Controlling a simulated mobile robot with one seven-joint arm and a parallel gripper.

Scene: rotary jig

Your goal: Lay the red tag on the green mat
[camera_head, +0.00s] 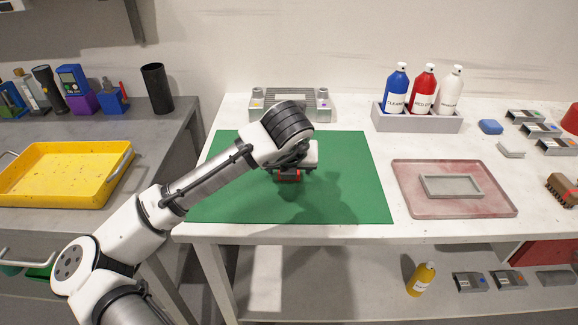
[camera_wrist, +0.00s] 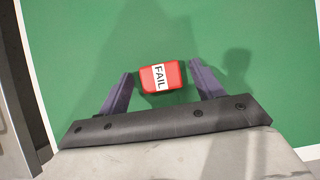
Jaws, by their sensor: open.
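The red tag (camera_wrist: 162,76) bears a white label reading "FAIL". In the wrist view it lies between my gripper's two fingers (camera_wrist: 160,84), with a visible gap on each side. The green mat (camera_head: 350,185) covers the left part of the white table; it also fills most of the wrist view (camera_wrist: 80,40). The tag appears over the mat; whether it rests flat on it is hard to tell. In the head view my gripper (camera_head: 288,177) is low over the mat's middle, open, and a red patch of the tag (camera_head: 287,179) shows beneath it.
A grey fixture (camera_head: 290,98) stands behind the mat. A reddish tray (camera_head: 455,204) holding a grey frame lies to the right. A grey rack (camera_head: 418,122) of bottles stands at the back. A yellow tray (camera_head: 62,150) is on the left bench. The mat around my gripper is clear.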

